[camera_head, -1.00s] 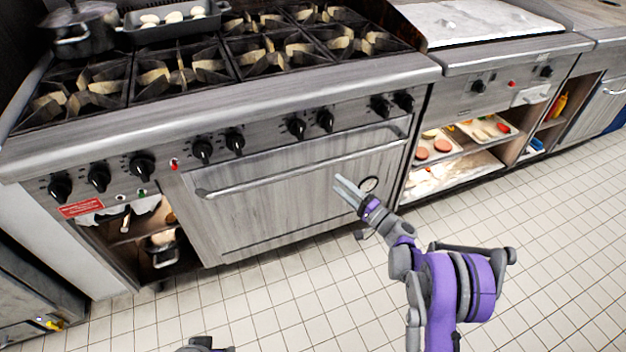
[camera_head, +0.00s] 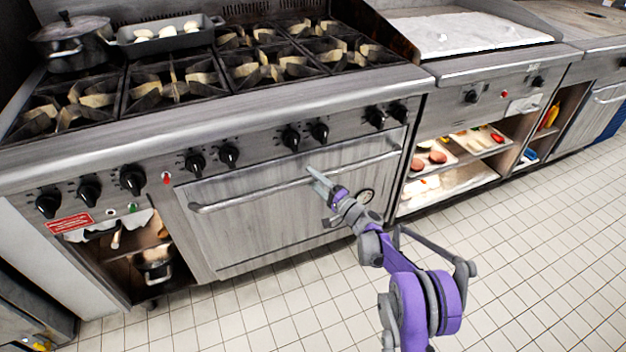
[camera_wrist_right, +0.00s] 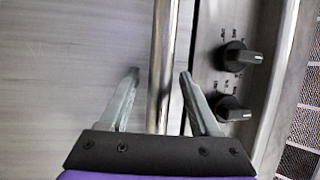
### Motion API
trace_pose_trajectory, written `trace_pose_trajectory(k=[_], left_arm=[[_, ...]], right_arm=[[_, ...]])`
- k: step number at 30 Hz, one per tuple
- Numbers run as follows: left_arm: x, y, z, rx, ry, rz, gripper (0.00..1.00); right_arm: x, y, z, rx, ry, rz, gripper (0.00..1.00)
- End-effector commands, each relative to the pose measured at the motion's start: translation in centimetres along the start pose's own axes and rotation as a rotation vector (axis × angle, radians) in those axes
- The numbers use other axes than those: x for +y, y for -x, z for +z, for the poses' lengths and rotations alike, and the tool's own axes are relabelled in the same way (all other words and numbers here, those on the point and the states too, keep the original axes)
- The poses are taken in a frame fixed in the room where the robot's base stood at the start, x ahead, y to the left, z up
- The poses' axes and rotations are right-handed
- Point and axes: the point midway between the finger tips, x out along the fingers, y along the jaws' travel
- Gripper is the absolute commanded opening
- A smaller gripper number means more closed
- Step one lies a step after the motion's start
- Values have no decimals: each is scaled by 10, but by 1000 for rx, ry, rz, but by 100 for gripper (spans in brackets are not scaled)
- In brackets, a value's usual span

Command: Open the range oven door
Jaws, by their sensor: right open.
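The range oven door (camera_head: 262,221) is a shut, brushed-steel panel below the knobs. Its long bar handle (camera_head: 245,196) runs across the top of the door. My right gripper (camera_head: 317,177) is at the handle, right of its middle. In the right wrist view the right gripper (camera_wrist_right: 157,92) is open, with one finger on each side of the handle bar (camera_wrist_right: 163,60). I see a gap between the bar and each finger. My left gripper is not in view.
Control knobs (camera_head: 228,154) line the panel just above the handle. A pot (camera_head: 75,44) and a tray (camera_head: 165,36) stand on the range top. Open shelves with food (camera_head: 455,150) are to the right. The tiled floor (camera_head: 280,305) before the door is clear.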

Motion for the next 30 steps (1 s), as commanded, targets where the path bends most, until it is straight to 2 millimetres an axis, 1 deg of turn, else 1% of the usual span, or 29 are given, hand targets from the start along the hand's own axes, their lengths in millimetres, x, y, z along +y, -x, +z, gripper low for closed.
trace_pose_trajectory(k=[5,6,11,15,16,30], left_arm=[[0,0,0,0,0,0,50],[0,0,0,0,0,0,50],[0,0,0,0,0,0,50],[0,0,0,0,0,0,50],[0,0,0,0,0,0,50],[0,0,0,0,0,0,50]], right_arm=[[0,0,0,0,0,0,63],[0,0,0,0,0,0,56],[0,0,0,0,0,0,27],[0,0,0,0,0,0,2],[0,0,0,0,0,0,0],[0,0,0,0,0,0,0]])
